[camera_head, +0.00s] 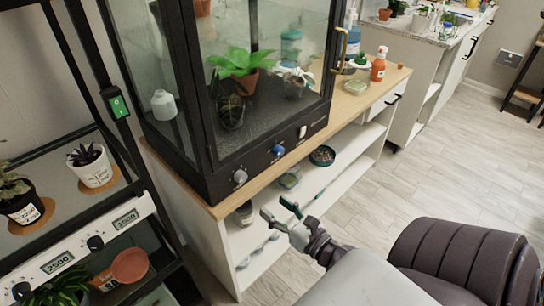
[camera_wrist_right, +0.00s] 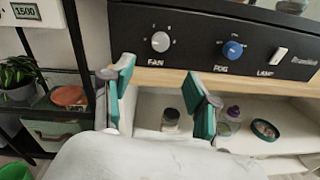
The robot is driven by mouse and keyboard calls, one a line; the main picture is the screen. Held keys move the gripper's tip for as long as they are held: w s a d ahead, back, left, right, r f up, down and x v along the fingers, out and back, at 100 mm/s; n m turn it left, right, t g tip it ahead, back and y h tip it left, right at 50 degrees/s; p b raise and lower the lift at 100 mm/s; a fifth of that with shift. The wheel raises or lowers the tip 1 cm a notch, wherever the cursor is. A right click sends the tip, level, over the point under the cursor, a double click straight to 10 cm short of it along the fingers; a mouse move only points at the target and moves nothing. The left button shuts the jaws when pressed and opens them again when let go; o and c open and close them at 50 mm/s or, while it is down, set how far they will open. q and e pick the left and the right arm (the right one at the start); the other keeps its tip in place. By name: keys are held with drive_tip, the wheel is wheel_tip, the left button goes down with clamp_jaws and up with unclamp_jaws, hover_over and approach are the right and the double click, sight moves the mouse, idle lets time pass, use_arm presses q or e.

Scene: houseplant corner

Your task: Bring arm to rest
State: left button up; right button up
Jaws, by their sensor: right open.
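My right gripper (camera_head: 280,211) is open and empty in the head view, in front of the wooden cabinet (camera_head: 212,212) and below the control panel of the glass case. In the right wrist view its two green-padded fingers (camera_wrist_right: 160,95) stand wide apart, with nothing between them. The panel (camera_wrist_right: 215,45) with its fan knob (camera_wrist_right: 160,42), blue fog knob (camera_wrist_right: 233,50) and lamp switch (camera_wrist_right: 279,54) is just beyond the fingers. The right arm (camera_head: 365,280) reaches in from the lower right. My left gripper is in neither view.
The glass case (camera_head: 225,95) holds potted plants. A black shelf rack (camera_head: 125,165) with plants stands at the left. The open shelf (camera_head: 345,150) below the case holds a round dish (camera_head: 322,155) and jars. An orange spray bottle (camera_head: 378,64) stands on the cabinet. The floor (camera_head: 440,165) at right is clear.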

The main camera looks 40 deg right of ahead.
idle(0.4)
drive_tip(key=s+a+f+m+g+p, duration=0.1)
drive_tip(key=s+a+f+m+g, duration=0.15)
drive_tip(key=f+m, duration=0.55)
drive_tip(key=s+a+f+m+g+h, duration=0.1)
drive_tip(key=s+f+m+g, duration=0.3)
drive_tip(key=f, duration=0.8)
drive_tip(key=a+f+m+g+p, duration=0.1)
drive_tip(key=a+f+m, duration=0.1)
drive_tip(key=f+m, duration=0.65)
drive_tip(key=s+a+f+m+g, duration=0.1)
drive_tip(key=s+f+m+g, duration=0.3)
drive_tip(key=s+f, duration=0.5)
drive_tip(key=s+a+f+m+g+p, duration=0.1)
drive_tip(key=s+f+m+g, duration=0.4)
drive_tip(key=s, duration=1.1)
wheel_tip(320, 180, down, 4)
drive_tip(key=shift+s+a+f+m, duration=0.15)
drive_tip(key=shift+a+m, duration=0.6)
drive_tip(key=shift+m, duration=0.4)
drive_tip(key=shift+g, duration=0.25)
